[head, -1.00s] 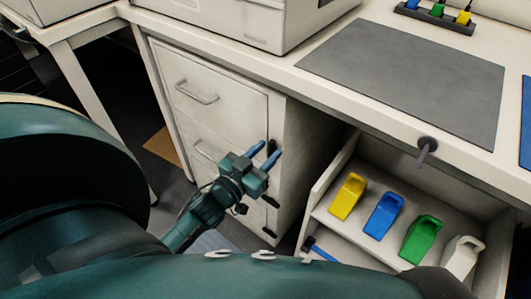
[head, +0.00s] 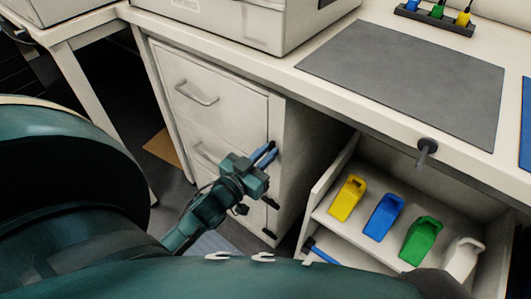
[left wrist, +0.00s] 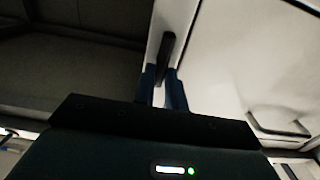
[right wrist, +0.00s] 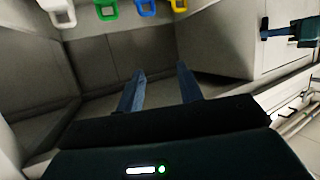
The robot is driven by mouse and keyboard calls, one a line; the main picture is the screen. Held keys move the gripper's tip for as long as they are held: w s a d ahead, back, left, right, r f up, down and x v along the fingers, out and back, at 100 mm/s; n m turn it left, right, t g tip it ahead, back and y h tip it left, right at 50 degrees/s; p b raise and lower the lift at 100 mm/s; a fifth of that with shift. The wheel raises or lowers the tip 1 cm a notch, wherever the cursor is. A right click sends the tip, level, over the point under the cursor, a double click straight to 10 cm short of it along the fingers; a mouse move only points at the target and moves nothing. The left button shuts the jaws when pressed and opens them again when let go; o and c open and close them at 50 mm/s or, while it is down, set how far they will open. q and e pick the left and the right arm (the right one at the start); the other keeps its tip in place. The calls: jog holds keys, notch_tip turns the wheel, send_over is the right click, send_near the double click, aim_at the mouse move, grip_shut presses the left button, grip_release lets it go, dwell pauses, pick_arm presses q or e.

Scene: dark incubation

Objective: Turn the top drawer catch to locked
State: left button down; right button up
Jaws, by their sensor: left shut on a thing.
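The top drawer (head: 205,88) is closed in the white cabinet under the bench. Its dark catch (left wrist: 166,45) is a short black bar at the drawer's right edge. In the head view, the fingers of my left gripper (head: 265,153) mostly hide it. My left gripper is shut on the catch, with one blue finger on each side in the left wrist view. The bar's far end sticks out beyond the fingertips. My right gripper (right wrist: 160,82) is open and empty, in front of the open space under the bench.
Lower drawers have their own dark catches (head: 270,202). A shelf under the bench holds yellow (head: 347,197), blue (head: 384,217), green (head: 421,240) and white (head: 462,256) scoop-like holders. A dark knob (head: 427,148) projects from the bench edge. A grey mat (head: 405,80) lies on top.

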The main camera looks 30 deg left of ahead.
jog(key=shift+r, duration=0.1)
pick_arm(q)
jog(key=shift+s+d+f+m+p, duration=0.1)
jog(key=shift+d+f+m+p, duration=0.3)
jog(key=shift+m, duration=2.55)
jog(key=shift+w+d+f+m+p, duration=0.1)
jog(key=shift+m+p, duration=0.6)
jog(key=shift+m, duration=2.3)
jog(key=shift+s+d+f+m+p, duration=0.15)
jog(key=shift+m+p, duration=0.4)
jog(key=shift+m, duration=2.4)
pick_arm(e)
jog(key=shift+s+d+r+m+t, duration=0.1)
jog(key=shift+d+r+m, duration=0.15)
jog(key=shift+r, duration=0.35)
jog(key=shift+s+d+r+m+t, duration=0.1)
jog(key=shift+d+r+m, duration=0.15)
jog(key=shift+r, duration=0.35)
jog(key=shift+s+d+r+m+t, duration=0.1)
jog(key=shift+d+r+m, duration=0.15)
jog(key=shift+r, duration=0.35)
